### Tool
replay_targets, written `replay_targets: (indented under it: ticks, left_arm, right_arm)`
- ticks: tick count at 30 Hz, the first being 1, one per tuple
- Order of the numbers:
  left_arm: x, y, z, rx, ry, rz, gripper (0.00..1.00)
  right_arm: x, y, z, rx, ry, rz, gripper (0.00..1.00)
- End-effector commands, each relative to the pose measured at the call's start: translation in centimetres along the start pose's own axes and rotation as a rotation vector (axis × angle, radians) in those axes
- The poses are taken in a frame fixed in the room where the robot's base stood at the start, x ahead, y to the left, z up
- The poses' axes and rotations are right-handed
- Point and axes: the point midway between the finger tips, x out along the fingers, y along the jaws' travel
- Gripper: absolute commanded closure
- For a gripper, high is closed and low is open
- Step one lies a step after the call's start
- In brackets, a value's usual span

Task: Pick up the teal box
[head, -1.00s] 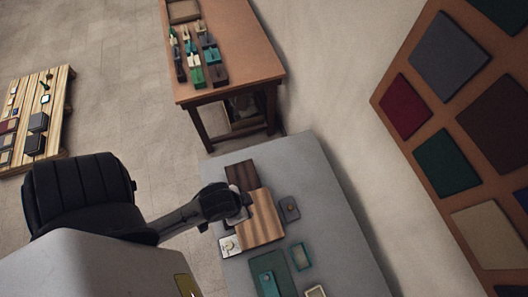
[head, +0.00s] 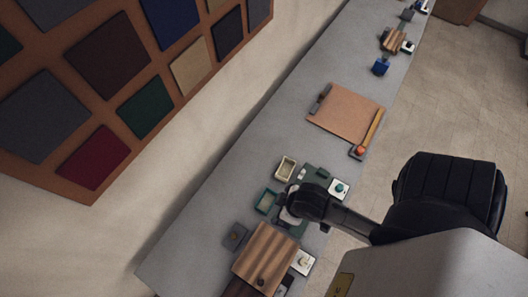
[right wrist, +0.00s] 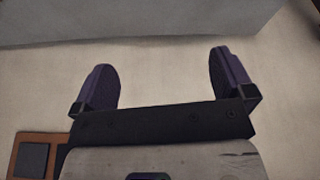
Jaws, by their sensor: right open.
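A small teal, open-topped box or frame (head: 266,201) lies on the grey bench, just left of my right gripper in the head view. My right gripper (head: 291,214) is over the bench and hides part of the dark green mat (head: 314,173). I cannot tell its height above the bench or whether it touches anything. In the right wrist view the two purple-dark fingers (right wrist: 164,76) are spread apart with nothing between them. My left gripper is not in view.
A cream open box (head: 286,168) and a white square with a green knob (head: 339,188) are near the gripper. A striped wooden board (head: 265,252) lies below. A brown board (head: 345,112) lies further along the grey bench (head: 235,155). A wall panel of velvet squares (head: 110,60) stands behind.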

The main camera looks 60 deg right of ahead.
Motion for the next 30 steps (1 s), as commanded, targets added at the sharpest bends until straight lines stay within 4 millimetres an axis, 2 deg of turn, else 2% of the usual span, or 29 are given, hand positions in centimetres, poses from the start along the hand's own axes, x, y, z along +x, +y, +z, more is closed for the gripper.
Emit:
replay_targets:
  ticks: [11, 14, 17, 20, 24, 27, 30]
  left_arm:
    - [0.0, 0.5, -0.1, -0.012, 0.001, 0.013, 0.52]
    - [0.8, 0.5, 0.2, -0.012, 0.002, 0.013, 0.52]
    - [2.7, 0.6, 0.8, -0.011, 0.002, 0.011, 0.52]
    - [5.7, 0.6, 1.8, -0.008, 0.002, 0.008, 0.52]
    - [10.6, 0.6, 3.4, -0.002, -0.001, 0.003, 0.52]
    - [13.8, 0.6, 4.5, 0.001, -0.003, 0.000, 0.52]
    - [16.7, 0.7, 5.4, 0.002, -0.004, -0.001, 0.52]
  right_arm:
    - [0.0, 0.2, 0.0, -0.001, 0.002, 0.005, 0.00]
    - [0.6, 0.1, -0.6, 0.002, 0.020, 0.004, 0.00]
    - [2.2, 0.7, -2.1, -0.006, 0.067, 0.018, 0.00]
    - [4.5, 2.3, -4.5, -0.050, 0.144, 0.067, 0.00]
    - [7.4, 4.2, -8.7, -0.185, 0.261, 0.154, 0.00]
    - [9.9, 5.3, -10.9, -0.302, 0.303, 0.217, 0.00]
    - [12.8, 6.2, -12.2, -0.423, 0.302, 0.255, 0.00]
